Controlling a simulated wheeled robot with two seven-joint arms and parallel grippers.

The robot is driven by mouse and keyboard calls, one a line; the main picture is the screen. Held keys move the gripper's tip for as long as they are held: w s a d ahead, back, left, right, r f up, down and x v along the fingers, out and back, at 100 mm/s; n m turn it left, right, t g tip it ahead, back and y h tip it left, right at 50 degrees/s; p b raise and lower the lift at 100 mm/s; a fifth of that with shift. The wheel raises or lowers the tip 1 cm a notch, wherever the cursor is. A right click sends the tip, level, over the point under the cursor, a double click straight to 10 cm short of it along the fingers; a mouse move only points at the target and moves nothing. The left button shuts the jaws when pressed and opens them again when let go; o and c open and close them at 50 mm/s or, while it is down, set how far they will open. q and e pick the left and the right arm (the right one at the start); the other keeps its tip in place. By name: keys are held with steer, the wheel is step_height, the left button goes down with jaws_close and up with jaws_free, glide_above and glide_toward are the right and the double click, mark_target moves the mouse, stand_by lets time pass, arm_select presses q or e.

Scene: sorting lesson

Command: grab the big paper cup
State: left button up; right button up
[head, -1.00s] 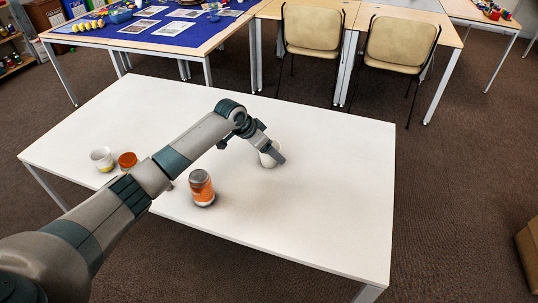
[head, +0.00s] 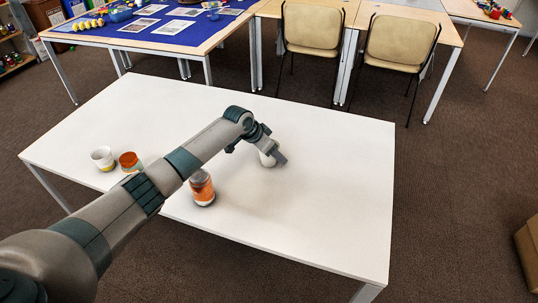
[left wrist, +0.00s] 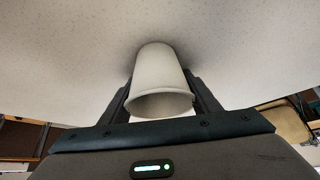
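The big paper cup is a plain white, tapered cup. In the head view the cup (head: 267,157) is on the white table, partly hidden behind my left gripper (head: 275,154). In the left wrist view the cup (left wrist: 158,72) sits between the two fingers of my left gripper (left wrist: 162,88), its wide rim towards the camera and its narrow end away. The fingers are apart, one at each side of the cup, and very close to its wall. I cannot tell whether they press on it. My right gripper is not in view.
An orange-labelled jar (head: 201,188) stands beside my left arm. A white cup with a yellowish base (head: 102,158) and an orange-topped cup (head: 130,162) stand at the left of the white table (head: 330,190). The table's right part is clear.

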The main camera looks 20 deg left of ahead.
mark_target(277, 143)
arm_select(q)
steer(key=c, duration=0.3)
steer(key=shift+c, duration=0.3)
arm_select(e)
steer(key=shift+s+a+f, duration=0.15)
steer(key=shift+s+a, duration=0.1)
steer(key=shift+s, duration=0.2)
arm_select(q)
steer(key=shift+r, duration=0.15)
